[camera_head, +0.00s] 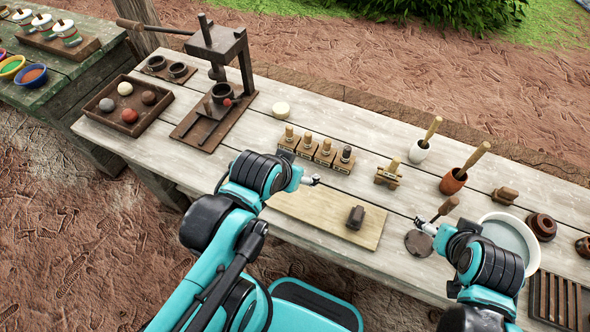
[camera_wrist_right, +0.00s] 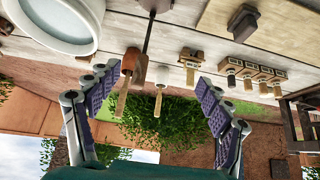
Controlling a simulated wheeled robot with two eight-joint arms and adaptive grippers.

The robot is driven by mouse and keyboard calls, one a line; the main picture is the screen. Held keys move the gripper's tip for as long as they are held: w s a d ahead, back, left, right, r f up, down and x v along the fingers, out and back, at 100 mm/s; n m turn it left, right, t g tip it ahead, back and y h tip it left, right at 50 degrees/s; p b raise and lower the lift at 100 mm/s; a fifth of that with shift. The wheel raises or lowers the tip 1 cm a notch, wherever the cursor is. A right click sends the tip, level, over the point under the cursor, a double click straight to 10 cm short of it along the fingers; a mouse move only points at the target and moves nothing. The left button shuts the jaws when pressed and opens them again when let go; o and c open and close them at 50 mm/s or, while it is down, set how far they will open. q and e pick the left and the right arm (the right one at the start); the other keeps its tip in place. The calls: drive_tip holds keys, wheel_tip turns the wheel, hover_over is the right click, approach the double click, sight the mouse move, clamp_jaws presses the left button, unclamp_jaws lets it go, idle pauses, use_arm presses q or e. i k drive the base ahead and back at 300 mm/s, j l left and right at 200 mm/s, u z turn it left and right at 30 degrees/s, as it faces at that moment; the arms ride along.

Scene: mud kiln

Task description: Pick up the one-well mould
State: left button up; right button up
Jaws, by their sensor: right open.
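I cannot tell for sure which piece is the one-well mould. A small dark block (camera_head: 355,217) lies on the pale board, and it also shows in the right wrist view (camera_wrist_right: 243,22). A wooden piece with an upright peg (camera_head: 388,175) stands behind the board; a small brown block (camera_head: 505,195) lies farther right. My left gripper (camera_head: 311,181) is over the board's back edge, left of the dark block; its jaw gap is unclear. My right gripper (camera_head: 424,225) is beside the dark disc and bowl. Its pads (camera_wrist_right: 157,78) are apart with nothing gripped.
A dark disc with handle (camera_head: 418,243) and a pale bowl (camera_head: 508,240) are by my right gripper. Several stamps (camera_head: 325,152) form a row. A press (camera_head: 228,50) stands left.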

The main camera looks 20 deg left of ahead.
sight(545, 225)
drive_tip(key=z, duration=1.4)
drive_tip(key=i+l, duration=0.15)
drive_tip(key=l, duration=0.2)
drive_tip(key=i+l, duration=0.2)
drive_tip(key=l, duration=0.2)
drive_tip(key=i+l, duration=0.15)
drive_tip(key=l, duration=0.2)
drive_tip(key=i+l, duration=0.2)
drive_tip(key=l, duration=0.2)
drive_tip(key=i+l, duration=0.15)
drive_tip(key=l, duration=0.2)
drive_tip(key=i+l, duration=0.15)
drive_tip(key=i, duration=0.45)
drive_tip(key=u, duration=0.05)
